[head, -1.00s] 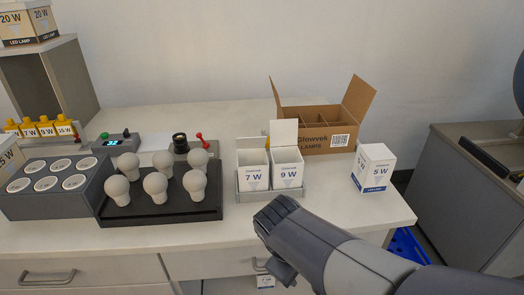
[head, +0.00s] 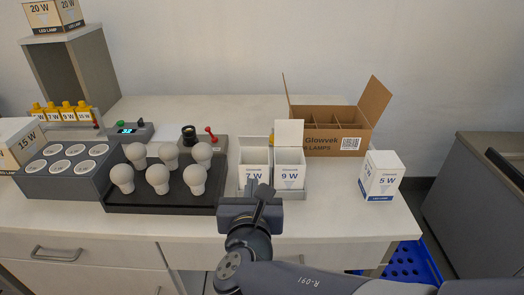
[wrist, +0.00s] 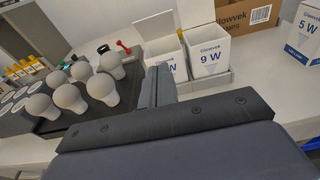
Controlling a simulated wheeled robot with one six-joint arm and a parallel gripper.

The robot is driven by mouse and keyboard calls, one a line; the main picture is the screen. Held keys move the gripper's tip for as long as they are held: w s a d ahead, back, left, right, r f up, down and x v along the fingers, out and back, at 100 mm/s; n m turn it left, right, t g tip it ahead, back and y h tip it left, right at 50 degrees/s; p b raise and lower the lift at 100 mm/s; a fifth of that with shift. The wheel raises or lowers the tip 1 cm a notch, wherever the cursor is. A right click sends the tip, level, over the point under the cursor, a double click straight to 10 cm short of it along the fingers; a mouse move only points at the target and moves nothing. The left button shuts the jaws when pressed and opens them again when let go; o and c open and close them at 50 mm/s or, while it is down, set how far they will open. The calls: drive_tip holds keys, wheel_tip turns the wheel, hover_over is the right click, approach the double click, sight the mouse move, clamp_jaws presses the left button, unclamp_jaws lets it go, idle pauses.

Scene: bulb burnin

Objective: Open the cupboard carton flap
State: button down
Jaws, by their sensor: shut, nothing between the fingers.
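No carton inside a cupboard shows clearly now; the space under the bench drawers is mostly cut off by the frame and covered by my arm. My gripper (head: 255,197) is shut and empty, in front of the bench edge below the 7 W carton (head: 252,178) and the 9 W carton (head: 289,168). Those two stand side by side in a grey tray, with a white flap upright on the 9 W carton. In the wrist view my gripper (wrist: 158,85) shows below the same cartons, apart from them as far as I can tell.
A brown Glowvek box (head: 345,142) with raised flaps stands behind. A white 5 W carton (head: 380,178) is at the right. Several bulbs stand on a black tray (head: 165,207). A 20 W carton (head: 50,17) sits on a shelf. A blue crate (head: 410,262) is on the floor.

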drive_tip(key=b, duration=0.2)
approach(254, 139)
wheel_tip(254, 139, down, 4)
drive_tip(key=w, duration=0.2)
drive_tip(key=shift+w+d+r+p, duration=0.1)
drive_tip(key=shift+w+r+p, duration=0.25)
drive_tip(key=shift+w+r, duration=0.5)
drive_tip(key=shift+w+d+r+p, duration=0.1)
drive_tip(key=shift+w+r+p, duration=0.2)
drive_tip(key=shift+w+r, duration=0.55)
drive_tip(key=shift+w+a+f, duration=0.1)
drive_tip(key=shift+w+f, duration=0.1)
drive_tip(key=shift+f, duration=0.1)
drive_tip(key=shift+r+p, duration=0.15)
drive_tip(key=shift+p, duration=0.2)
